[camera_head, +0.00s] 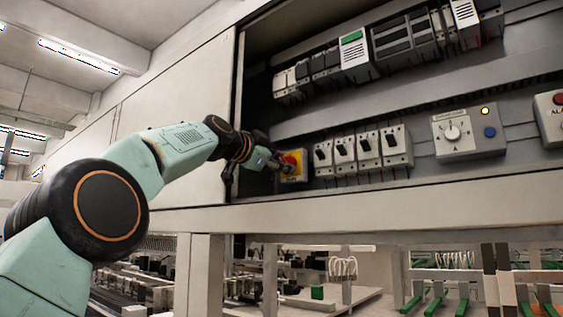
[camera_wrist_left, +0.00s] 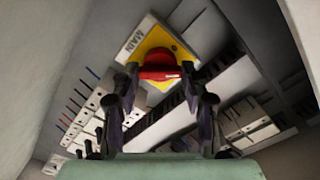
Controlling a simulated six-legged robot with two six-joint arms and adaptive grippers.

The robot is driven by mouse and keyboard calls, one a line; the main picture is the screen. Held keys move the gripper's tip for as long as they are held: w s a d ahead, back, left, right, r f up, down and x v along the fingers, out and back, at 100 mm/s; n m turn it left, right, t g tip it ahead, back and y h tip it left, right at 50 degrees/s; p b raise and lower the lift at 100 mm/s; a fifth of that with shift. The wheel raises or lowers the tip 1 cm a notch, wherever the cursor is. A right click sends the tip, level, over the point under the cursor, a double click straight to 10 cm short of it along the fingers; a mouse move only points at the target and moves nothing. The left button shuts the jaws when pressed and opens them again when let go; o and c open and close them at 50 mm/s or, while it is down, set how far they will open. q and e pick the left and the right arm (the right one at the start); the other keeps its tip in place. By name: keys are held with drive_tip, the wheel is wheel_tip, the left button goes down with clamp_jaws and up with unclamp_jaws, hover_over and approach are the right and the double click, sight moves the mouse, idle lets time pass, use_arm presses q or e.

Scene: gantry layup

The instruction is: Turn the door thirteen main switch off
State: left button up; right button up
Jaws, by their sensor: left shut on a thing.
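The main switch (camera_head: 291,164) is a red rotary handle on a yellow plate, at the lower left inside the open cabinet. In the left wrist view its red handle (camera_wrist_left: 160,72) lies across the yellow plate, beside a label reading MAIN. My left gripper (camera_head: 275,163) reaches in from the left at the switch. In the wrist view the left gripper's fingers (camera_wrist_left: 160,78) stand on both ends of the red handle and are shut on it. The fingertips partly cover the handle's ends. My right gripper is not in view.
A row of breakers (camera_head: 357,150) sits right of the switch, then a grey box with a knob (camera_head: 453,133) and an alarm box (camera_head: 551,118). More modules line the upper rail (camera_head: 390,40). The cabinet's left wall (camera_head: 237,100) is close to my left wrist.

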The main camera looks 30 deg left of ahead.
use_arm(q)
drive_tip(key=n, duration=0.1)
drive_tip(key=n+p, duration=0.1)
drive_tip(key=n, duration=0.2)
drive_tip(key=shift+w+f+n+p, duration=0.1)
drive_tip(key=shift+f+n+p, duration=0.2)
drive_tip(key=shift+n, duration=0.1)
drive_tip(key=shift+f+n+p, duration=0.1)
drive_tip(key=shift+n+p, duration=0.55)
drive_tip(key=shift+n, duration=1.55)
drive_tip(key=o, duration=1.2)
drive_tip(key=shift+s+a+r, duration=0.1)
drive_tip(key=shift+s+r, duration=0.2)
drive_tip(key=shift+s, duration=0.05)
drive_tip(key=shift+c, duration=0.2)
drive_tip(key=shift+w, duration=0.2)
